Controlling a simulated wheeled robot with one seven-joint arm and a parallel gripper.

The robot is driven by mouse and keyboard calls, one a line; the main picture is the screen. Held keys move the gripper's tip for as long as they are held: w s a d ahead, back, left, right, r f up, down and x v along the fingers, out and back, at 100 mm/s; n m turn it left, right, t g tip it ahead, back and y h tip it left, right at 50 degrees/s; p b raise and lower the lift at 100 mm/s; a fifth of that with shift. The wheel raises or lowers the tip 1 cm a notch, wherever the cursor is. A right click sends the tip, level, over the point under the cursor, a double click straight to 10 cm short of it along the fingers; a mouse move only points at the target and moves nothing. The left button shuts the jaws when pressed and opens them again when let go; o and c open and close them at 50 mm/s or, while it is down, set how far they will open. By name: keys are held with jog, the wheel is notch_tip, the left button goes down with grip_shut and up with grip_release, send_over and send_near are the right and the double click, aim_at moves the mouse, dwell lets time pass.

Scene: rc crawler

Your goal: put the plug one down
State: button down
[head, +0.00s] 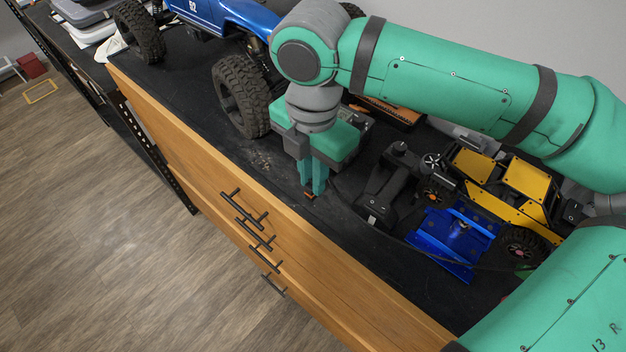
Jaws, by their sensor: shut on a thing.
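My gripper (313,191) points down over the black top of the wooden cabinet, near its front edge. Its green fingers are shut on a small plug (310,196), of which only a small orange and dark part shows at the fingertips. The plug is at or just above the black top (262,172); I cannot tell whether it touches. The rest of the plug is hidden by the fingers.
A blue crawler with big tyres (241,97) stands at the back left. A black device (383,193), a blue metal stand (452,238) and a yellow-black crawler (501,188) lie to the right. Drawer handles (244,209) stick out in front. The front strip of the top is mostly clear.

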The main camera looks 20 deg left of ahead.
jog(key=shift+f, duration=0.95)
jog(key=shift+f, duration=0.15)
jog(key=c, duration=1.8)
grip_release()
jog(key=shift+o, duration=0.3)
jog(key=shift+s, duration=0.15)
notch_tip(320, 180, up, 12)
jog(key=shift+r, duration=0.2)
